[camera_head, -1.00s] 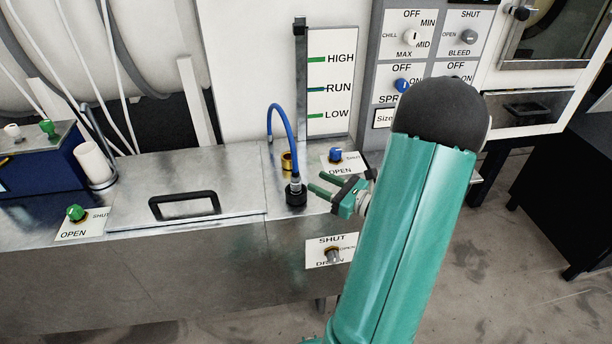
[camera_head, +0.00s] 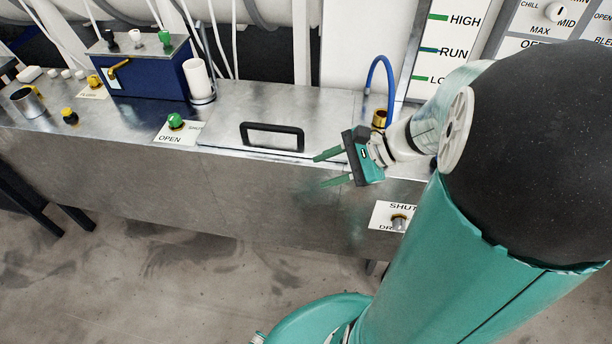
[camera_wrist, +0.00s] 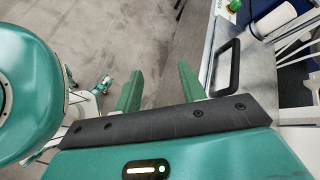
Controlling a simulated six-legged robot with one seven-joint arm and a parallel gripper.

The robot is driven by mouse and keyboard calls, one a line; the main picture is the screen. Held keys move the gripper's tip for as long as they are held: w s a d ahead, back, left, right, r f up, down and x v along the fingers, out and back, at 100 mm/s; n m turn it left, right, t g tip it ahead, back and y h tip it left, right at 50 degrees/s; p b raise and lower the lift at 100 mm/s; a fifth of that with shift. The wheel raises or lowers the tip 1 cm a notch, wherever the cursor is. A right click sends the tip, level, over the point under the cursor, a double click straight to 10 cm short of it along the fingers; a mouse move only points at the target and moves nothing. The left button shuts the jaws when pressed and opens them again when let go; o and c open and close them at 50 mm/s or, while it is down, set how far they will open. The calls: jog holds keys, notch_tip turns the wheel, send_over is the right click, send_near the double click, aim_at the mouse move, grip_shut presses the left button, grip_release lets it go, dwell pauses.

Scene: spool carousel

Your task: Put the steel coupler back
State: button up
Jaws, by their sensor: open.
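The blue hose (camera_head: 381,66) arches above the steel bench (camera_head: 330,105). Its lower end, where a steel coupler on a black base showed earlier, is hidden behind my wrist. A brass fitting (camera_head: 379,117) shows beside the hose. My gripper (camera_head: 320,170) is open and empty, its fingers pointing left near the bench's front edge, just right of the lid handle. In the wrist view, the fingers of my gripper (camera_wrist: 160,76) are apart, with only floor between them. No coupler shows in the wrist view.
The black lid handle (camera_head: 272,137) stands close to the fingertips. Left of it are a green knob (camera_head: 175,121), a white cylinder (camera_head: 198,80) and a blue box (camera_head: 145,72). The drain knob (camera_head: 398,222) is on the bench front, below my wrist. The floor in front is clear.

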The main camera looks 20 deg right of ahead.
jog(key=s+a+r+n+h, duration=0.7)
jog(key=a+r+n+h, duration=0.1)
jog(key=n, duration=0.9)
jog(key=shift+a+r+h, duration=0.3)
jog(key=shift+r+h, duration=0.1)
jog(key=shift+h, duration=0.4)
